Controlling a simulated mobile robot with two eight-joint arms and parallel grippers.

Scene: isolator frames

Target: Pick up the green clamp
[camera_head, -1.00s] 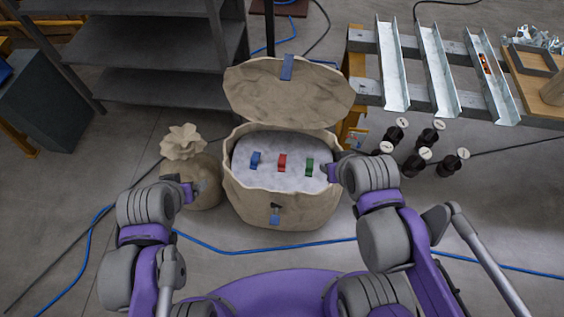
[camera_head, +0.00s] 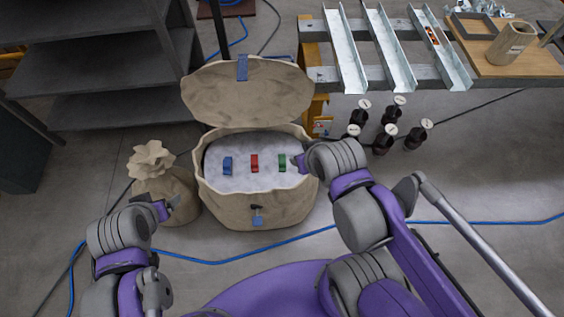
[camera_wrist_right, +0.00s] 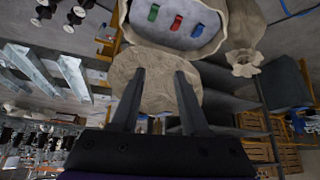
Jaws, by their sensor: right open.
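The green clamp (camera_head: 282,160) lies on the pale filling of an open tan sack (camera_head: 262,208), at the right of a row with a red clamp (camera_head: 254,163) and a blue clamp (camera_head: 228,166). In the right wrist view the green clamp (camera_wrist_right: 153,13) shows at the top, beyond the fingertips. My right gripper (camera_head: 297,163) is at the sack's right rim, just right of the green clamp. Its two fingers are apart and empty in the wrist view (camera_wrist_right: 160,72). My left gripper (camera_head: 174,206) is near the small sack, left of the large one; its jaws are too small to judge.
The sack's raised lid (camera_head: 247,92) stands behind the clamps. A small tied sack (camera_head: 160,185) is at the left. Dark shelves (camera_head: 100,104) stand at the back left. Black cylinders (camera_head: 385,140) with pale tops and a bench with metal channels (camera_head: 388,50) are at the right. A blue cable (camera_head: 215,262) crosses the floor.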

